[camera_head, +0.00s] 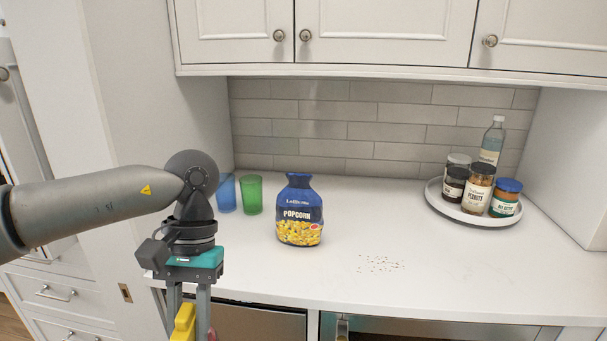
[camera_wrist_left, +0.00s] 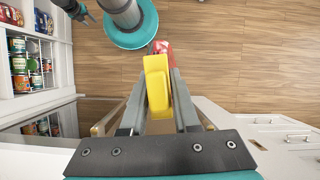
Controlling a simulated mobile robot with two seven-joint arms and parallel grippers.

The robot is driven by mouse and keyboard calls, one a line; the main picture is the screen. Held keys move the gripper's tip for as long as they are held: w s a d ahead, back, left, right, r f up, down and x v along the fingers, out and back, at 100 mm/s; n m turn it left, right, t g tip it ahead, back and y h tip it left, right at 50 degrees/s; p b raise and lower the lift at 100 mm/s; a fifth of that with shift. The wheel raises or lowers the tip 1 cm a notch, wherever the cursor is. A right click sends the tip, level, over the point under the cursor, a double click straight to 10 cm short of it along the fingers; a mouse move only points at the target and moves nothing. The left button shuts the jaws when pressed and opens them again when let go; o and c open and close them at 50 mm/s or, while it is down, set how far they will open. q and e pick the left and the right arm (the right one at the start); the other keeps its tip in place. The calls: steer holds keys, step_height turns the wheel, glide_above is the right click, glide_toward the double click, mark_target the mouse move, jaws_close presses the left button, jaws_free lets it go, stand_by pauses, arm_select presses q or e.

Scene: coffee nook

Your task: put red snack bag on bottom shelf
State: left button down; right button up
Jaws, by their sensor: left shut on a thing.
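My left gripper (camera_head: 190,310) hangs pointing down in front of the counter's left part, its tips cut off by the head view's lower edge. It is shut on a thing. In the left wrist view a red piece (camera_wrist_left: 161,47) shows at the fingertips, probably the red snack bag.
A blue popcorn bag (camera_head: 299,211), blue glass (camera_head: 226,194) and green glass (camera_head: 250,196) stand on the counter (camera_head: 330,277). A round tray (camera_head: 436,203) holds jars and a bottle. Shelves of cans (camera_wrist_left: 24,60) are at the wrist view's left. Wooden floor (camera_wrist_left: 235,50) is clear.

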mark_target(189, 310)
arm_select(q)
steer(key=shift+w+v, duration=0.15)
steer(key=shift+v, duration=0.7)
steer(key=shift+w+v, duration=0.2)
steer(key=shift+v, duration=0.65)
steer(key=shift+a+f, duration=0.1)
steer(key=shift+f, duration=0.05)
steer(key=shift+s, duration=0.1)
